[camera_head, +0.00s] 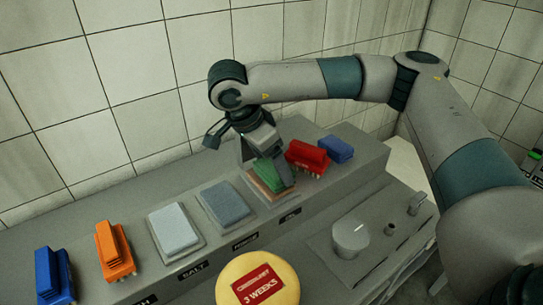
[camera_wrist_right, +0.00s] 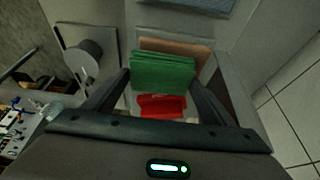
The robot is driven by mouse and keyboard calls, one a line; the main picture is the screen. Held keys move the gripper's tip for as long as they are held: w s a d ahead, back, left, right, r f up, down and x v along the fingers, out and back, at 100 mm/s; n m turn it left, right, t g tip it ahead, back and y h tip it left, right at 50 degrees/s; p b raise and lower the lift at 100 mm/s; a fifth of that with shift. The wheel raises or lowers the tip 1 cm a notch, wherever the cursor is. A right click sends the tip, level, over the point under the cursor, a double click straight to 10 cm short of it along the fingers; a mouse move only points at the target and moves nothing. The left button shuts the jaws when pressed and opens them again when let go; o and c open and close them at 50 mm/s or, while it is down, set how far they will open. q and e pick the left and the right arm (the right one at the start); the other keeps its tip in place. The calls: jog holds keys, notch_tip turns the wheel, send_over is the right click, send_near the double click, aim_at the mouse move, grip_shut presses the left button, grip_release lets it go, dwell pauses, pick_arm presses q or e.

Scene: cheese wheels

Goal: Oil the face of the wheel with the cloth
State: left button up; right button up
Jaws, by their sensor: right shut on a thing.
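A yellow cheese wheel (camera_head: 228,280) with a red "3 WEEKS" label lies at the bottom of the head view, cut by its lower edge. My right gripper (camera_head: 270,167) is over the back ledge, behind and above the wheel. It is shut on a green ridged block (camera_head: 263,178), which also shows between the fingers in the wrist view (camera_wrist_right: 163,72). A tan pad (camera_head: 258,187) lies under or against the green block; I cannot tell whether they are joined or which is the cloth. My left gripper is not in view.
On the ledge stand a blue brush (camera_head: 52,275), an orange brush (camera_head: 112,250), a white pad (camera_head: 173,228), a blue-grey pad (camera_head: 225,203), a red brush (camera_head: 308,156) and another blue block (camera_head: 336,149). A grey cylinder (camera_head: 350,238) stands on a plate at right.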

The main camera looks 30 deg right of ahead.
jog(key=shift+f, duration=0.5)
pick_arm(q)
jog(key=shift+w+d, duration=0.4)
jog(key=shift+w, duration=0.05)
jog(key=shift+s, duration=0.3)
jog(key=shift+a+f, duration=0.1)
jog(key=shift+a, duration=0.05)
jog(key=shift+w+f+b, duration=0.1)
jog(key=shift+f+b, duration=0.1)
jog(key=shift+b, duration=0.15)
pick_arm(e)
jog(key=shift+f, duration=0.3)
